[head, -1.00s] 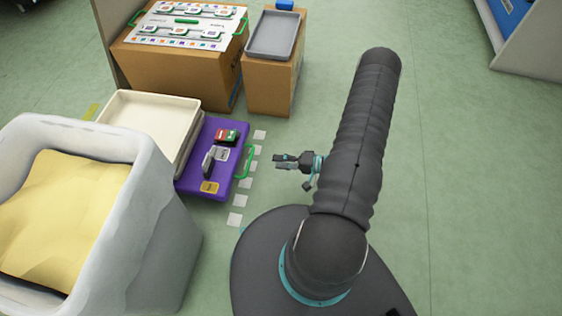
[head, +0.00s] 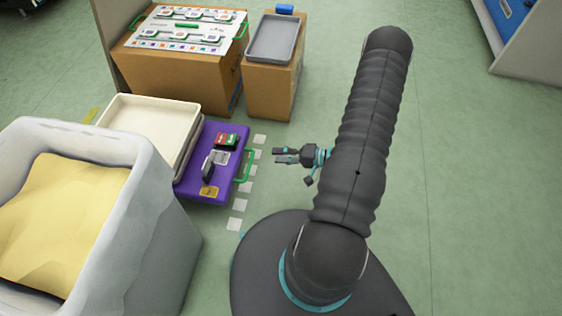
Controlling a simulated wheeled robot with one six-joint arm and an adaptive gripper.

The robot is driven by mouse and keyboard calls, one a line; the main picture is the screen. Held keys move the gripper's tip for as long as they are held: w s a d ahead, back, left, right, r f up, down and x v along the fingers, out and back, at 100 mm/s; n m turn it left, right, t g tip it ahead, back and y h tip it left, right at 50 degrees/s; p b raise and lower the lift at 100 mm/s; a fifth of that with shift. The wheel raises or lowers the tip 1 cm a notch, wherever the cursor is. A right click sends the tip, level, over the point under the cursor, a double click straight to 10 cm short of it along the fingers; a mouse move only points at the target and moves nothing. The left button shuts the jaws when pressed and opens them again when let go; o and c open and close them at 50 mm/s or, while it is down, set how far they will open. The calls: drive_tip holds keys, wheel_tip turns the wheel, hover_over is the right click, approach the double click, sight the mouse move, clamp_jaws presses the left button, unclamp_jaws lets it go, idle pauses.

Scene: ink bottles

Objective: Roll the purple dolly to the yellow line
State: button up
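The purple dolly (head: 193,191) sits on the floor left of centre, carrying a cream tray (head: 122,103) and small red, green, dark and grey items. A green handle (head: 247,167) sticks out from its right side. My gripper (head: 277,155) is open and empty, its two fingers pointing left toward the handle, a short gap to its right and apart from it. A short piece of yellow line (head: 90,116) shows on the floor left of the cream tray; the rest is hidden.
White floor marks (head: 242,204) run between dolly and gripper. A large grey bin (head: 150,215) with yellow contents stands in front left. Cardboard boxes (head: 270,95) stand behind, one bearing a grey tray (head: 272,38). The floor on the right is clear.

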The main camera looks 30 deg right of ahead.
drive_tip(key=shift+r, duration=1.5)
